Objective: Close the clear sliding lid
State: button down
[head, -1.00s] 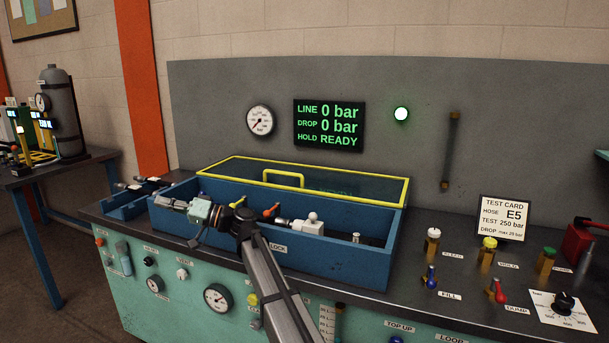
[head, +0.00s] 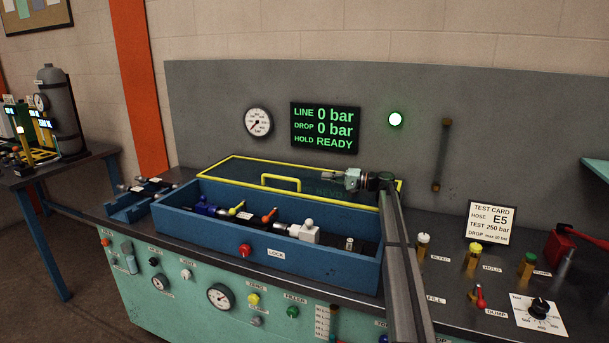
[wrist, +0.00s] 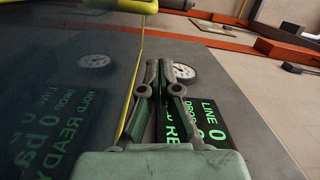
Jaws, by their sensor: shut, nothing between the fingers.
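The clear sliding lid (head: 330,197) has a yellow frame and a yellow handle (head: 281,178). In the head view it is slid back behind the blue box (head: 330,262), leaving the front of the box open. My gripper (head: 327,175) is shut and empty, pointing left near the right part of the lid's back edge. In the wrist view the closed fingertips (wrist: 158,63) lie just beside the yellow frame edge (wrist: 137,75), on the back panel's side. The dark lid pane (wrist: 65,90) fills the left. I cannot tell whether the fingers touch the frame.
The grey back panel (head: 215,110) with a gauge (head: 258,122) and green display (head: 324,128) stands close behind the lid. Hose fittings (head: 304,231) lie inside the box. A red lock knob (head: 246,251) is on its front. Valves and a test card (head: 490,222) stand right.

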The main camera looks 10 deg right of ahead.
jog(key=d, duration=0.2)
jog(key=d+m, duration=0.1)
jog(key=shift+w+d+f, duration=0.2)
jog(key=shift+w+f, duration=0.15)
jog(key=shift+f, duration=0.05)
jog(key=p, duration=0.2)
send_over(307, 190)
jog(key=w+d, duration=0.2)
jog(key=w, duration=0.2)
jog(key=shift+s+d+f, duration=0.15)
jog(key=shift+s, duration=0.1)
jog(key=shift+s+a+f+p, duration=0.1)
jog(key=shift+s+a+p, duration=0.1)
jog(key=shift+s+a, duration=0.3)
jog(key=shift+s+a+f+p, duration=0.1)
jog(key=shift+s+a+p, duration=0.1)
jog(key=shift+s, duration=0.5)
jog(key=shift+s+a+f, duration=0.1)
jog(key=shift+s+a, duration=0.3)
jog(key=shift+s, duration=0.05)
